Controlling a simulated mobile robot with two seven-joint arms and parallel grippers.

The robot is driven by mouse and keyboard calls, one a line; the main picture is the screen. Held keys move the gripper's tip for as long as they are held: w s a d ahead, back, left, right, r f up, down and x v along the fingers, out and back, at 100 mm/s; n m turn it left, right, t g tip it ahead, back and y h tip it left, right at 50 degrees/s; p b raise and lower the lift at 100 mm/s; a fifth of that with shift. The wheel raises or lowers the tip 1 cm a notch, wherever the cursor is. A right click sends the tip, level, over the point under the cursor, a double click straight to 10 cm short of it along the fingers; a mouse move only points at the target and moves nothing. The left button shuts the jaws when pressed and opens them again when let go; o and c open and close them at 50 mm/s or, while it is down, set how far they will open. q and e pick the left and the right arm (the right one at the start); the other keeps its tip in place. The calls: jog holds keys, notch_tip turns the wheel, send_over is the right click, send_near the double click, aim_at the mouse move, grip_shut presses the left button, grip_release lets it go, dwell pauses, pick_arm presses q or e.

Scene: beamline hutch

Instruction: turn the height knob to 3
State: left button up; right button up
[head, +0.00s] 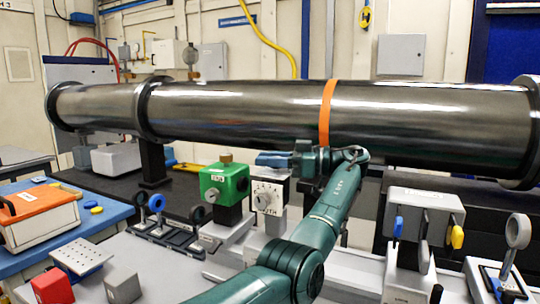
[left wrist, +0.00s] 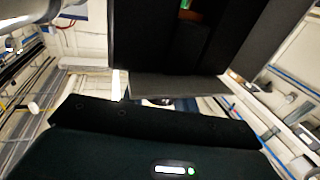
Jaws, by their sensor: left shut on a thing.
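The white unit (head: 270,192) in the middle of the bench has a marked front dial with a grey knob (head: 262,202). Left of it a green box (head: 225,183) has a brass knob (head: 226,157) on top. The labels are too small to tell which is the height knob. My left gripper (head: 276,160) is level with the top of the white unit, beside the brass knob and right of it.
A long steel beam pipe (head: 240,108) with an orange band runs close behind my left arm. Small lens holders (head: 156,204) stand left of the green box. A grey unit (head: 425,215) with blue and yellow levers stands to the right. Red and grey blocks (head: 55,287) lie front left.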

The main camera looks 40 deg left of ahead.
pick_arm(q)
jog(key=shift+f+g, duration=0.1)
jog(key=shift+g, duration=0.2)
jog(key=o, duration=1)
jog(key=shift+c, duration=0.2)
notch_tip(320, 180, up, 10)
jog(key=shift+r+p, duration=0.1)
jog(key=shift+p, duration=0.45)
